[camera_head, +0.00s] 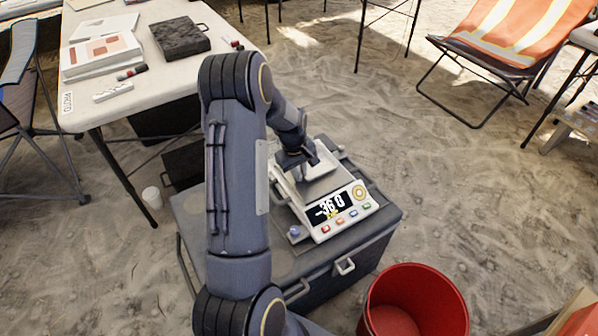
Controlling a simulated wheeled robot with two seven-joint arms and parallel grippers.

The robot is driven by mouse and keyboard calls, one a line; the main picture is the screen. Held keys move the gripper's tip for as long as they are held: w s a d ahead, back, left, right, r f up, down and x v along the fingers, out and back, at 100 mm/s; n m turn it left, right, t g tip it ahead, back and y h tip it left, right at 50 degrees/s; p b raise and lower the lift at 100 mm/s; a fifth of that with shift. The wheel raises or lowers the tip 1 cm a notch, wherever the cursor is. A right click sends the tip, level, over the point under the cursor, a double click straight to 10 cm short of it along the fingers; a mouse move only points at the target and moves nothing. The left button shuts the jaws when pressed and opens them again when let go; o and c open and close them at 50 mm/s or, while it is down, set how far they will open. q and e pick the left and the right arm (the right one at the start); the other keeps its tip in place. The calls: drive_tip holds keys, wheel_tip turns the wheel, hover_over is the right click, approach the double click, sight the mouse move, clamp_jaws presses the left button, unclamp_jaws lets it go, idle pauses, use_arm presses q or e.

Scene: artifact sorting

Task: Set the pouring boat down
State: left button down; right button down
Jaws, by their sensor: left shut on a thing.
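My left gripper (299,160) is over the rear left part of a white digital scale (333,232), with its fingers pointing down. It is shut on the pouring boat, which is mostly hidden by the gripper and arm; I cannot tell its outline from the pale parts around it. The scale's grey pan (322,186) shows just below and right of the fingers. The display reads about -36.0. I cannot tell whether the boat touches the pan. My right gripper is not in view.
The scale stands on a grey lidded case (375,240). A red bucket (440,285) is at its front right. A table (145,14) with books and a dark box (181,37) is at upper left. An orange striped chair (510,35) is at upper right. Sandy ground between is open.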

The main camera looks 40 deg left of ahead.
use_arm(q)
drive_tip(key=shift+f, duration=0.2)
drive_tip(key=c, duration=1.4)
unclamp_jaws()
drive_tip(key=shift+r, duration=0.1)
drive_tip(key=shift+o, duration=0.2)
